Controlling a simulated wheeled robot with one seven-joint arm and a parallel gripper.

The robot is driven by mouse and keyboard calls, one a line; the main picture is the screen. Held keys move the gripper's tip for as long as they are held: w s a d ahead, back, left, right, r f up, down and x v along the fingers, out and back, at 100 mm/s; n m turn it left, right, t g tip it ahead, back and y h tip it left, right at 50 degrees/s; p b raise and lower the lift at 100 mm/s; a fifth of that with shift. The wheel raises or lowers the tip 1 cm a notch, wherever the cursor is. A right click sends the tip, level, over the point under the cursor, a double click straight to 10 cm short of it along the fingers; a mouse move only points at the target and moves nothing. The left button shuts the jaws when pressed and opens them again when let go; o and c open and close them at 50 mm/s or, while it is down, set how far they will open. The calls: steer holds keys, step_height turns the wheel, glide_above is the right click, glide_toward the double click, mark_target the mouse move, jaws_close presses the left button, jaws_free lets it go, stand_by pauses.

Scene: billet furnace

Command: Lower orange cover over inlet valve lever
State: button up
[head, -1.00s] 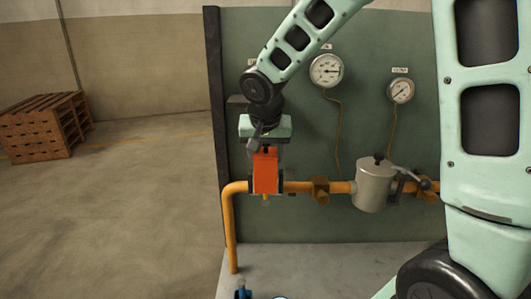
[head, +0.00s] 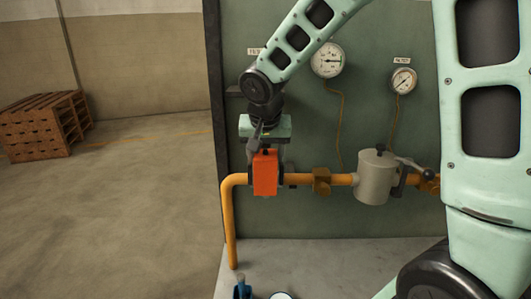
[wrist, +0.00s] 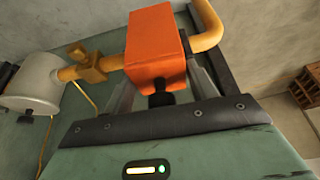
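The orange cover (head: 265,175) is a box with a black knob on top. It sits in front of or around the yellow pipe (head: 235,182) near its left bend and hides the inlet valve and its lever. My gripper (head: 265,173) comes down from above, with a finger on each side of the cover, and appears closed on it. In the wrist view the cover (wrist: 155,45) is between the two fingers (wrist: 160,80), with its knob facing the palm. Whether the cover rests on anything cannot be seen.
A grey canister (head: 376,178) with a black knob and a lever is on the pipe to the right. A yellow fitting (head: 321,181) is between it and the cover. Gauges (head: 326,60) hang on the green panel (head: 300,110). Wooden pallets (head: 45,125) stand far left, with open floor between.

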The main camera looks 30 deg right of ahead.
steer(key=o, duration=0.3)
steer(key=b+v, duration=0.3)
steer(key=v, duration=1.4)
steer(key=shift+r, duration=0.2)
steer(key=s+a+f+n+g+y+b, duration=0.1)
steer(key=s+a+f+n, duration=0.3)
steer(key=a+f, duration=0.25)
steer(key=s+a+f+n+g+y+b, duration=0.1)
steer(key=s+a+f+n, duration=0.3)
steer(key=f, duration=0.4)
steer(key=s+a+f+n, duration=0.1)
steer(key=s+f+n, duration=0.1)
steer(key=s+f, duration=0.2)
steer(key=s+a+f+n+g+b, duration=0.1)
steer(key=s+a+f+n, duration=0.1)
steer(key=s+f, duration=0.2)
steer(key=s+a+f+n+y, duration=0.1)
steer(key=s+a+f+n, duration=0.1)
steer(key=s+f, duration=0.2)
steer(key=shift+s+a+f+n+g+b, duration=0.15)
steer(key=shift+s+g+b, duration=0.05)
steer(key=shift+s, duration=0.35)
steer(key=shift+s+a+f+n+g+b, duration=0.1)
steer(key=shift+s+f+n+g+b, duration=0.1)
steer(key=shift+s, duration=0.35)
